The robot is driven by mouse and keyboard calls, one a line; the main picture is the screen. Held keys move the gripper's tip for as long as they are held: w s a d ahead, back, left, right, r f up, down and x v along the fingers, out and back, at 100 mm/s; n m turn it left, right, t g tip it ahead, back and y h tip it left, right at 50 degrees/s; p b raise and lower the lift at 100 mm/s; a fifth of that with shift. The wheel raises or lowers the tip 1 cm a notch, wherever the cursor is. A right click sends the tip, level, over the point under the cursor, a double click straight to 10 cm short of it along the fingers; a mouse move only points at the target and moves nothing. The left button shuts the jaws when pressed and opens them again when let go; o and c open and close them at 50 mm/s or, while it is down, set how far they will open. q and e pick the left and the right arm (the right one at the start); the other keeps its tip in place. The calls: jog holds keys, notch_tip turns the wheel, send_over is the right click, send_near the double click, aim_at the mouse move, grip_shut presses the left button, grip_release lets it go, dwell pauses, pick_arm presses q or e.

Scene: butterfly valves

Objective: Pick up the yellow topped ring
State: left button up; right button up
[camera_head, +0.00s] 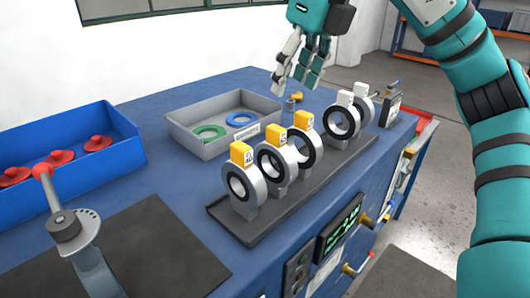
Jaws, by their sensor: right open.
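Several yellow-topped rings stand upright in a row on a dark rack (280,221). The nearest yellow-topped ring (257,190) is at the row's front left. A second one (285,157) and a third one (314,142) stand behind it, partly overlapping in the picture. White-topped rings (354,119) stand at the far right end of the row. My left gripper is out of the picture.
A grey tray (199,145) holding a green ring (208,132) and a blue ring (242,118) sits behind the row. A blue bin (125,160) with red parts is at the left. A red-tipped lever (51,194) rises at the front left, beside a dark mat (150,250).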

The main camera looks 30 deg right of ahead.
send_over(278, 128)
jog(key=s, duration=0.2)
jog(key=f, duration=0.5)
jog(key=shift+w+d, duration=0.1)
jog(key=shift+d, duration=0.15)
jog(key=x, duration=0.5)
jog(key=shift+w+f+p, duration=0.15)
jog(key=shift+f+p, duration=0.2)
jog(key=shift+p, duration=0.05)
jog(key=shift+w+f, duration=0.1)
jog(key=shift+f, duration=0.15)
jog(key=p+x, duration=0.2)
jog(key=x, duration=0.2)
jog(key=shift+w+f, duration=0.15)
jog(key=shift+f, duration=0.55)
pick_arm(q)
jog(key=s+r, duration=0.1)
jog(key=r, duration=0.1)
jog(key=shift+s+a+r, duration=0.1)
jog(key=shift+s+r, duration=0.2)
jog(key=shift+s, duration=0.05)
pick_arm(e)
jog(key=shift+a, duration=0.1)
grip_shut()
jog(key=shift+r, duration=0.1)
